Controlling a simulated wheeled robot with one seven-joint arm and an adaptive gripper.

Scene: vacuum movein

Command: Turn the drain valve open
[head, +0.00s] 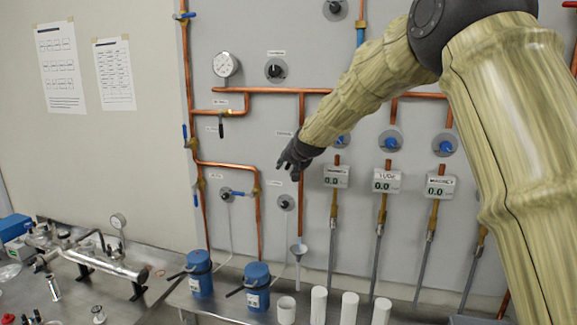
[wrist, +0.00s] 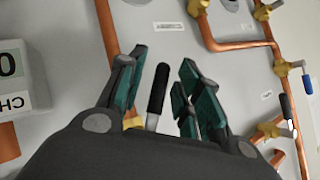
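The lever's brass valve body (wrist: 132,120) sits on a copper pipe, partly hidden by the left finger. In the head view my gripper hides this lever. The labels near it are too small to read, so I cannot confirm it is the drain valve.
Another black-handled valve (head: 221,127) is on the pipe to the left. The chamber display (head: 337,177) is close on the right; it also shows in the wrist view (wrist: 20,78). Blue canisters (head: 199,273) stand on the bench.

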